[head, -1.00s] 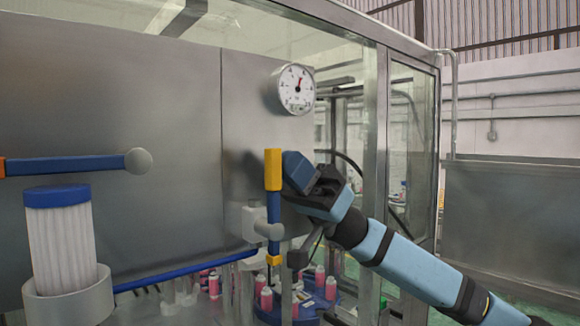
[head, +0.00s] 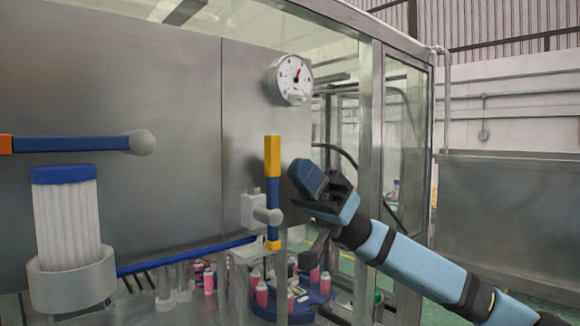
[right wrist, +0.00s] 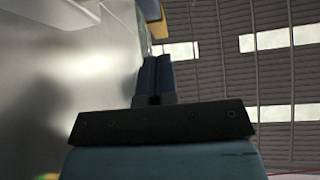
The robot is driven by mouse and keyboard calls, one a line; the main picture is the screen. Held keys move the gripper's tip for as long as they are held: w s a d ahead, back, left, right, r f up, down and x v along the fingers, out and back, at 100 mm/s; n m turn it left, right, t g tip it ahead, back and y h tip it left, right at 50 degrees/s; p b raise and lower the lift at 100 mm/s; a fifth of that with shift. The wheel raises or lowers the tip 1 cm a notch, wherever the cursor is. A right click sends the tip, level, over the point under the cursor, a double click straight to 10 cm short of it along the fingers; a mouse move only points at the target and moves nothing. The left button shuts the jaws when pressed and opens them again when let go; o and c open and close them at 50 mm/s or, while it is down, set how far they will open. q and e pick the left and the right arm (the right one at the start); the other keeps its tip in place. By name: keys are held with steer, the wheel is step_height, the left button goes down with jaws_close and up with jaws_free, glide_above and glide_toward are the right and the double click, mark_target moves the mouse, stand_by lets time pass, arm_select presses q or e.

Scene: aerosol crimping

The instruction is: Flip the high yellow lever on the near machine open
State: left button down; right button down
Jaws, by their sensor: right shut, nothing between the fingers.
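The lever with the yellow grip (head: 272,155) stands upright on the front of the near machine. Its blue bar runs down past a pale valve body (head: 252,208) with a round knob to a small yellow lower end. My right gripper (head: 304,175) is shut and empty. It is just right of the lever, with a narrow gap between them in the head view. In the right wrist view its shut fingers (right wrist: 153,78) point up the picture, and a yellow piece (right wrist: 158,28), probably of the lever, shows beyond them. My left gripper is not in view.
A dial gauge (head: 294,80) is above and right of the lever. At left are a horizontal blue lever (head: 70,143) with an orange end and a ribbed white filter (head: 66,222). Pink cans (head: 262,294) stand below. A glass-door frame (head: 370,130) is behind my right arm.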

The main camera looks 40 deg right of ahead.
steer(key=b+v, duration=0.2)
steer(key=v, duration=0.8)
steer(key=shift+d+t+b, duration=0.3)
steer(key=shift+b, duration=0.05)
steer(key=shift+w, duration=0.1)
